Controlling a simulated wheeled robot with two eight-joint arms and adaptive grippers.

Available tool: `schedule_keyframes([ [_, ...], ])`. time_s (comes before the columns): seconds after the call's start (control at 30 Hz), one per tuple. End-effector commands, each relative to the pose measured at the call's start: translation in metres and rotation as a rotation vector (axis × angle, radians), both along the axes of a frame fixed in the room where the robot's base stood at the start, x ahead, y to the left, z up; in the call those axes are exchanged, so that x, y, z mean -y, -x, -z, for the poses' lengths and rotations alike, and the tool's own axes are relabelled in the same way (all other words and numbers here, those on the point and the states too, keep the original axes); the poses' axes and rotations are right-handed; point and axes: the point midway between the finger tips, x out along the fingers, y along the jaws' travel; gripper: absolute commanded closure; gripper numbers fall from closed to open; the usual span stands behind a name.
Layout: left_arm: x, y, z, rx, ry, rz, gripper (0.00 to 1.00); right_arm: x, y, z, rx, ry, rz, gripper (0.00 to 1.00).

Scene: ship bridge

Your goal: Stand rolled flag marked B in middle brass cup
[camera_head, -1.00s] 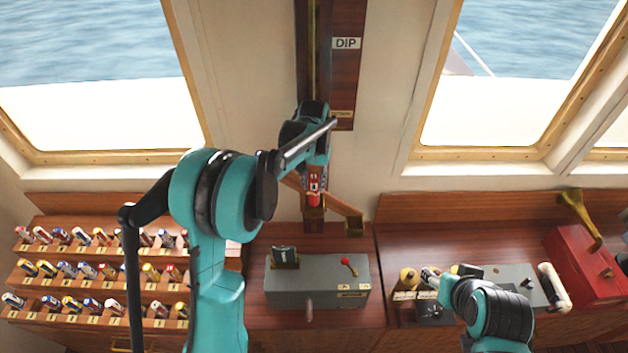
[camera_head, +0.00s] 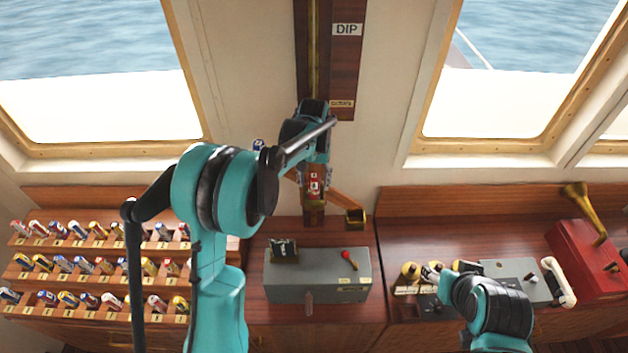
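A rolled flag (camera_head: 313,187) with red and white colours stands upright at the middle brass cup (camera_head: 314,212) on the wooden bracket. Its letter is too small to read. My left gripper (camera_head: 314,178) is just above the cup, with its fingers apart on either side of the flag. The right brass cup (camera_head: 355,217) looks empty. A blue and white rolled flag (camera_head: 258,145) shows at the left, partly behind my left arm; its cup is hidden. My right gripper (camera_head: 438,276) is low over the right console, and its fingers cannot be made out.
A stepped rack (camera_head: 60,243) at the left holds several rolled flags. A grey box (camera_head: 318,278) with a red-knobbed lever stands below the cups. The right console carries small fittings, a white handset (camera_head: 558,282) and a red box (camera_head: 588,262) with a brass horn.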

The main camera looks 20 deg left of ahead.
Motion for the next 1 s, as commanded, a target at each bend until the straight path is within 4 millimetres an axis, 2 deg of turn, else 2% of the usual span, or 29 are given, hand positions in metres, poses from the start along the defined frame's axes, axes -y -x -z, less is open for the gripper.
schedule_keyframes([
  [0.27,0.0,0.0,-0.001,0.0,0.0,0.0,0.45,0.0,0.0,0.0,0.0,0.0,0.0,0.45],
  [0.37,0.0,0.0,-0.009,0.0,0.0,0.0,0.45,0.0,0.0,0.0,0.0,0.0,0.0,0.45],
  [0.47,0.0,0.0,-0.025,0.0,0.0,0.0,0.45,0.0,0.0,0.0,0.0,0.0,0.0,0.45],
  [0.8,0.0,0.0,-0.096,0.0,0.0,0.0,0.45,0.0,0.0,0.0,0.0,0.0,0.0,0.45],
  [1.0,0.0,0.0,-0.117,0.0,0.0,0.0,0.45,0.0,0.0,0.0,0.0,0.0,0.0,0.45],
])
